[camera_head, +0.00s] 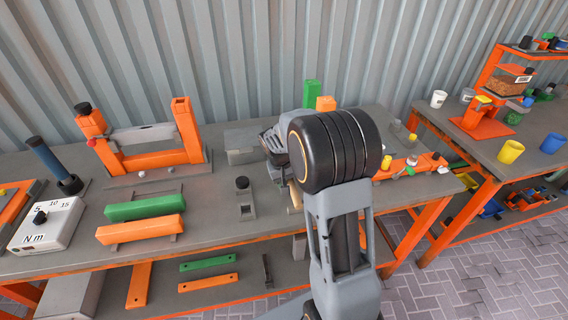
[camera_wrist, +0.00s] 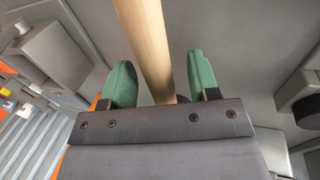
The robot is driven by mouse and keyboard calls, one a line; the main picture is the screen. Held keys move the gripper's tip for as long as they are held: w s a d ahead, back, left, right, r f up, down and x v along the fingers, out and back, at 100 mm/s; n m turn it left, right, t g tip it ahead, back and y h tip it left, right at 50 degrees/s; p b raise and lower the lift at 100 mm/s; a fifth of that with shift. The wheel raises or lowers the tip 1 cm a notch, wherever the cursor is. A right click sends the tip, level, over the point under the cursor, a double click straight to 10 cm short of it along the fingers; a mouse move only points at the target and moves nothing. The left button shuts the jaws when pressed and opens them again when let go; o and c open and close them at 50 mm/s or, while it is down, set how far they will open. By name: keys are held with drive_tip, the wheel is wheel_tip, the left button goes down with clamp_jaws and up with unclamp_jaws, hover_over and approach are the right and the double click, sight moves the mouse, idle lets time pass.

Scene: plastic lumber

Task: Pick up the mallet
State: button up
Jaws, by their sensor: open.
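The mallet's pale wooden handle (camera_wrist: 143,25) runs down from the top of the wrist view and passes between the two green fingers of my gripper (camera_wrist: 164,75). The fingers are open, with a visible gap on both sides of the handle. A dark piece shows behind the handle's lower end, but I cannot tell whether it is the mallet's head. In the head view, a small tan bit of the handle (camera_head: 295,196) shows near the bench's front edge, just left of my arm. My arm hides the rest of the mallet and most of my gripper there.
The grey bench (camera_head: 230,215) holds a green bar (camera_head: 145,206), an orange bar (camera_head: 141,229) and an orange frame (camera_head: 187,130) to the left. A torque box (camera_head: 47,226) stands far left. A second bench with a yellow cup (camera_head: 510,152) is at right.

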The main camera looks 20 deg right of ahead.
clamp_jaws()
idle(0.5)
drive_tip(key=shift+r, duration=0.15)
drive_tip(key=shift+r, duration=0.3)
wheel_tip(320, 180, up, 2)
drive_tip(key=shift+w, duration=0.1)
drive_tip(key=s+a+r, duration=0.2)
drive_tip(key=a+r, duration=0.3)
drive_tip(key=a, duration=0.1)
drive_tip(key=s+a+r+b, duration=0.1)
drive_tip(key=s+a+r, duration=0.2)
drive_tip(key=a+r, duration=0.2)
drive_tip(key=shift+s+a, duration=0.3)
drive_tip(key=shift+a, duration=0.65)
